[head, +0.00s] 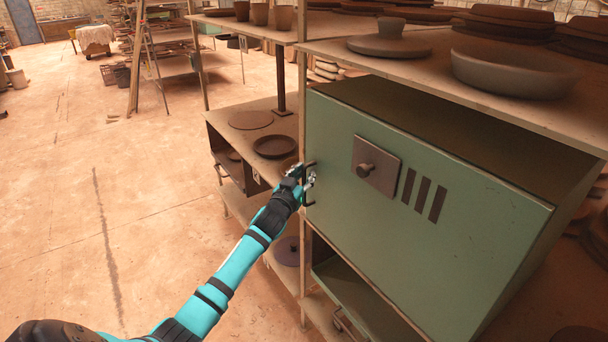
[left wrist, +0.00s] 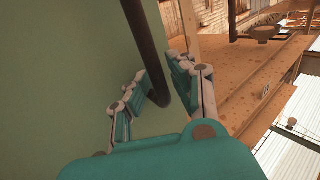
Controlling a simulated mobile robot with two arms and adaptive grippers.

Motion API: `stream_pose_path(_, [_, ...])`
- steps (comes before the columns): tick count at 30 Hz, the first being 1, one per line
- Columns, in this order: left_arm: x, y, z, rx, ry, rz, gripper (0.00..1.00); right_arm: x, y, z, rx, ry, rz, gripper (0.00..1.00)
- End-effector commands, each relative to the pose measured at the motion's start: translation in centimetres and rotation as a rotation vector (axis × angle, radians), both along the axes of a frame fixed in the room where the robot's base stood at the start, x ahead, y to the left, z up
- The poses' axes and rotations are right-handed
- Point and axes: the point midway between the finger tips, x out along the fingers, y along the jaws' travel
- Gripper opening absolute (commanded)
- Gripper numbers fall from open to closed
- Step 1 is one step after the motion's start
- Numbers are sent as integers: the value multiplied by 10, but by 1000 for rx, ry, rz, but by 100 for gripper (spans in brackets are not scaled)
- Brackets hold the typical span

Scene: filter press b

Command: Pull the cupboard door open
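The green cupboard (head: 500,150) stands on the wooden shelf rack at the right of the head view. Its door (head: 420,245) sits flush with the box and looks shut. The dark bar handle (left wrist: 148,45) is upright near the door's left edge. My left gripper (head: 307,178) is at this handle. In the left wrist view its two fingers (left wrist: 163,82) are spread, one on each side of the bar, with a gap on the right side. Whether the left finger touches the bar is unclear. My right gripper is not in view.
A knobbed plate (head: 376,165) and dark slots are on the door front. Pottery, such as a wide bowl (head: 514,75), stands on the shelf above. Dark plates (head: 274,146) lie on the shelf to the left. The floor (head: 100,190) at left is mostly clear.

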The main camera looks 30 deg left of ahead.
Motion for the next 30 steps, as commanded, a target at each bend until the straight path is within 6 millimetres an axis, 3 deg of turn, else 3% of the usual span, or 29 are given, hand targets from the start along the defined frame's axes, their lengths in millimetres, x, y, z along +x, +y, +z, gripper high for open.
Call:
stream_pose_path(4, [0, 0, 0, 0, 0, 0, 23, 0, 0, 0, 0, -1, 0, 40])
stream_pose_path(10, [0, 0, 0, -1, 0, 0, 0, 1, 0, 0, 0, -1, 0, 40])
stream_pose_path(30, [-1, 1, -1, -4, -2, 19, 0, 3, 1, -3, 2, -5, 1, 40])
